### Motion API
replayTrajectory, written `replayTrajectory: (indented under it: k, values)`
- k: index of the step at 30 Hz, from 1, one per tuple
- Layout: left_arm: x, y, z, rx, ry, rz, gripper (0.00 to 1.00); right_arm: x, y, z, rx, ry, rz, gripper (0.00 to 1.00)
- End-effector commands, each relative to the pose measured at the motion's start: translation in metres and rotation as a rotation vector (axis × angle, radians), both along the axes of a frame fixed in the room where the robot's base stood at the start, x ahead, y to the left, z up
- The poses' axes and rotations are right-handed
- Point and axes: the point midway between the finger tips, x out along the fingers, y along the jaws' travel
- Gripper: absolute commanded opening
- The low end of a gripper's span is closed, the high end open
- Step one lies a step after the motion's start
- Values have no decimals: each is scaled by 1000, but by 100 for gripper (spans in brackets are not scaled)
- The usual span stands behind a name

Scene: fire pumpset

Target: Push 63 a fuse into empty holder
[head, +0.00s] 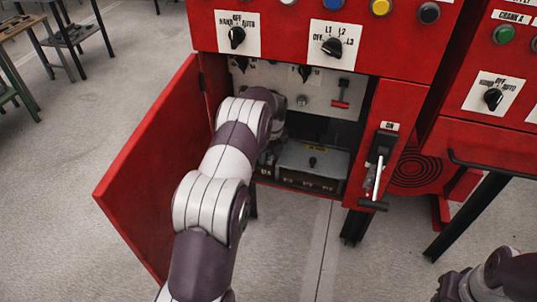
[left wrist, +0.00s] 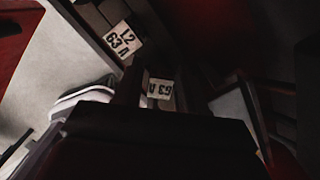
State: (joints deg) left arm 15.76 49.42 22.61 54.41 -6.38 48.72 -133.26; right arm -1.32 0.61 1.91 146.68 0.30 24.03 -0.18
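My left arm reaches into the open red cabinet; its gripper (head: 270,150) is dark, low in the compartment and mostly hidden behind the arm. In the left wrist view a white label reading L2 63 A (left wrist: 122,39) sits on a grey strip at the upper left. A second label reading 63 A (left wrist: 160,89) shows upside down near the centre, just past a large dark block. I cannot tell whether this label is on a fuse or a holder. The fingertips and anything between them are too dark to make out. My right arm shows at the lower right.
The cabinet door (head: 150,165) stands open on the left. A grey cover with a black knob (head: 312,162) lies right of my left gripper, above a dark row (head: 305,184) with small labels. A red T-handle (head: 341,93) and a lever switch (head: 379,160) are nearby.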

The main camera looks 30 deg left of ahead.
Motion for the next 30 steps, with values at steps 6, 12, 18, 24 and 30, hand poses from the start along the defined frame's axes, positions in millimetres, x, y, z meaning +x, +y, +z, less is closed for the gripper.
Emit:
replayTrajectory:
  k: [6,12,18,24,30]
  values:
    - [0,0,1,0,0,0,40,0,0,0,0,0,0,31]
    - [-1,-3,34,1,-3,0,40,0,0,9,0,0,0,31]
    - [-4,-7,68,0,0,1,40,0,0,16,0,0,0,31]
    - [-25,-38,94,-35,-36,263,40,0,0,16,0,0,0,31]
    - [-125,-119,130,-154,-120,1111,40,0,0,16,0,0,0,31]
